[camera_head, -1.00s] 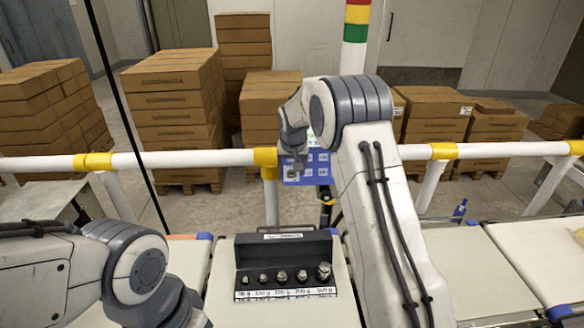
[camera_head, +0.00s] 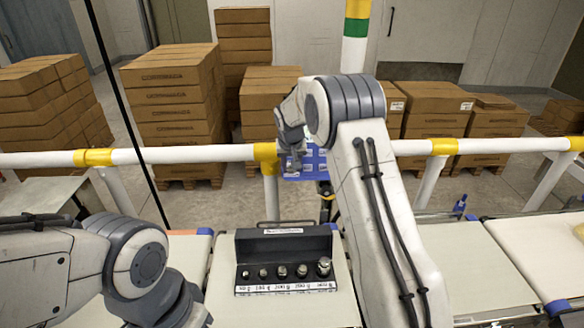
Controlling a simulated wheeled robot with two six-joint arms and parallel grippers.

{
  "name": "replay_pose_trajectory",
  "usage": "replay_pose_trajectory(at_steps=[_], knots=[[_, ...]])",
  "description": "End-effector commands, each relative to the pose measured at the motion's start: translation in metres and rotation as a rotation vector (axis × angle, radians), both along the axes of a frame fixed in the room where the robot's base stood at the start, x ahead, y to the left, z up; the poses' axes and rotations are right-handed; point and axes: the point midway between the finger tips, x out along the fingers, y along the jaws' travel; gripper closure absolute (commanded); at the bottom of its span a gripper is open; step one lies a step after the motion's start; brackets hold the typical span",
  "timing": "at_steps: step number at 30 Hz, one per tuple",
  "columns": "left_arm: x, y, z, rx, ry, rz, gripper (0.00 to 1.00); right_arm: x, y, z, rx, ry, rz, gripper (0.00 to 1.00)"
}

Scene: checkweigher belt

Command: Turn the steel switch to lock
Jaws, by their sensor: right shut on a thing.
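The blue control panel (camera_head: 316,168) with pale labels or buttons stands behind the belt, at the white and yellow rail. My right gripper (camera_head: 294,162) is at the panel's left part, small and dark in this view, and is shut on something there. The steel switch itself is hidden behind the gripper, so its angle cannot be read. My right arm covers part of the panel's surroundings. My left arm comes in at the lower left, with its gripper out of the picture.
A black case (camera_head: 283,247) with several steel weights and a label strip lies on the pale belt (camera_head: 262,312). The white rail (camera_head: 205,154) runs across. Stacked cartons (camera_head: 168,95) stand behind it. A light conveyor section (camera_head: 476,262) is at the right.

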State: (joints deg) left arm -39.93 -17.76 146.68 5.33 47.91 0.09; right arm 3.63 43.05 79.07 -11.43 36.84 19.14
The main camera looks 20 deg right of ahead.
Motion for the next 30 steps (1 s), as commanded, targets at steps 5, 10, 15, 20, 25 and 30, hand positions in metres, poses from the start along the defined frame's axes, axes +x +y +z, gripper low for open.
replay_pose_trajectory(at_steps=[5, 10, 15, 20, 25, 30], knots=[[0.0, 0.0, -0.011, 0.0, 0.0, 0.002, 0.5, 0.002, 0.003, -0.002, -0.094, 0.024, 0.031, 1.0], [0.0, 0.0, -0.025, 0.0, 0.0, 0.001, 0.5, 0.003, 0.007, -0.005, -0.227, 0.062, 0.071, 1.0], [0.0, 0.0, -0.041, 0.0, 0.0, 0.0, 0.5, 0.003, 0.011, -0.007, -0.375, 0.103, 0.114, 1.0], [0.0, 0.0, -0.057, 0.0, 0.0, -0.001, 0.5, 0.004, 0.013, -0.008, -0.516, 0.144, 0.155, 1.0], [0.0, 0.0, -0.074, 0.0, 0.0, -0.002, 0.5, 0.004, 0.016, -0.011, -0.666, 0.189, 0.2, 1.0], [0.0, 0.0, -0.093, 0.0, 0.0, -0.002, 0.5, 0.003, 0.018, -0.014, -0.815, 0.232, 0.244, 1.0]])
